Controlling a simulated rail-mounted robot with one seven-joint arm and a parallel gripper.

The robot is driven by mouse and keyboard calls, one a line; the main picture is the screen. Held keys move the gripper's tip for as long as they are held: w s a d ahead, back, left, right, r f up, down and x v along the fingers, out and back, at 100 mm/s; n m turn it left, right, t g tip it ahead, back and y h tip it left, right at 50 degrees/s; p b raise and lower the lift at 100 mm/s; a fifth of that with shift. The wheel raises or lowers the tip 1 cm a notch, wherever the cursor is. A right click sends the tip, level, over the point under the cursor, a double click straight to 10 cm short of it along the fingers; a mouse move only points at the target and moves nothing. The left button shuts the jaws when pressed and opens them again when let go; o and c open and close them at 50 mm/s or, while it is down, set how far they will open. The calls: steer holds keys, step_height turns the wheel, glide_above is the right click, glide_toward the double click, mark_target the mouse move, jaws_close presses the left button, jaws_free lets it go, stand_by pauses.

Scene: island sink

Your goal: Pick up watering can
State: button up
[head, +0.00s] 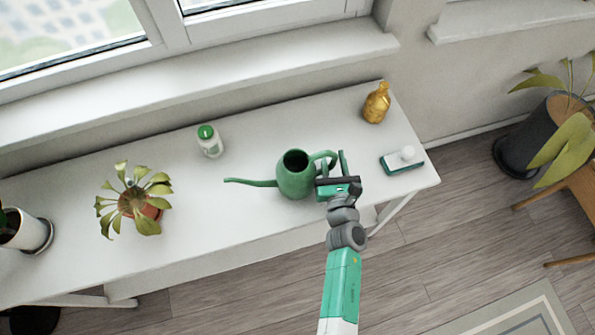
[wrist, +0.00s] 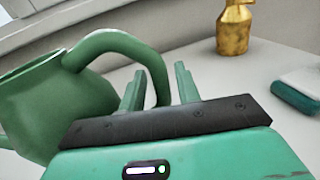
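The green watering can (head: 294,177) stands upright on the white table, its spout pointing left and its handle on the right. In the wrist view the watering can (wrist: 52,102) fills the left side, and its looped handle reaches toward my fingers. My gripper (head: 332,164) is at the can's right side, by the handle. In the wrist view my gripper (wrist: 160,85) has its two fingers apart. The lower end of the handle shows between or just behind the fingers; I cannot tell which. The fingers are not closed on it.
A gold spray bottle (head: 376,103) stands at the table's back right. A green-and-white sponge-like item (head: 402,160) lies right of my gripper. A white bottle with a green cap (head: 210,141) and a potted plant (head: 136,201) stand to the left. The white table (head: 250,228) has bare room in front.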

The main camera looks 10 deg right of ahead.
mark_target(336, 157)
jaws_close()
steer(key=shift+r, duration=0.15)
steer(key=shift+r+p, duration=1.25)
steer(key=shift+r, duration=0.5)
steer(key=s+a+r, duration=0.1)
steer(key=s+a, duration=0.8)
steer(key=s, duration=0.4)
steer(key=shift+s+r, duration=0.1)
steer(key=shift+s, duration=0.05)
